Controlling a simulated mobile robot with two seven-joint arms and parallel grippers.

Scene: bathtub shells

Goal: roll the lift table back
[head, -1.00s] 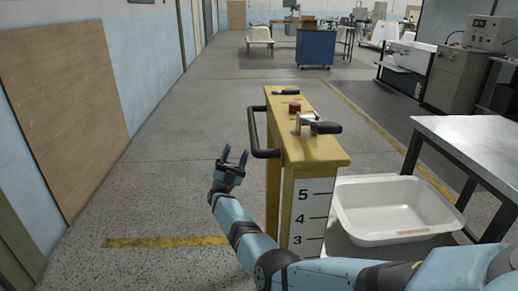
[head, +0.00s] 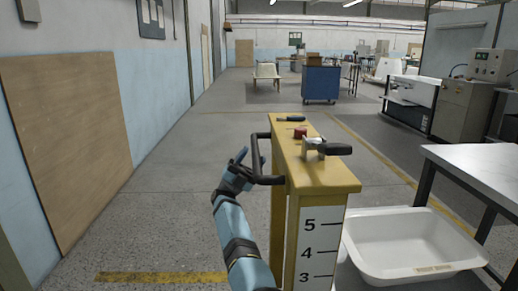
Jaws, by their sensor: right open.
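The lift table has a yellow column (head: 325,181) with a white height scale marked 5, 4, 3, a red button (head: 299,133) and black levers on top. A black push handle (head: 266,180) sticks out from its left side. My right gripper (head: 243,166) is open at the handle's left, its fingers by the handle's outer corner; I cannot tell whether the bar lies between them. A white tub shell (head: 409,246) sits low at the column's right. The table's platform and wheels are hidden or out of frame. My left gripper is not in view.
A workbench with a pale top (head: 480,170) stands close at the right. A board (head: 66,140) leans on the left wall. A blue cabinet (head: 320,83) and a grey machine (head: 465,105) stand further back. The floor left of the column is clear.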

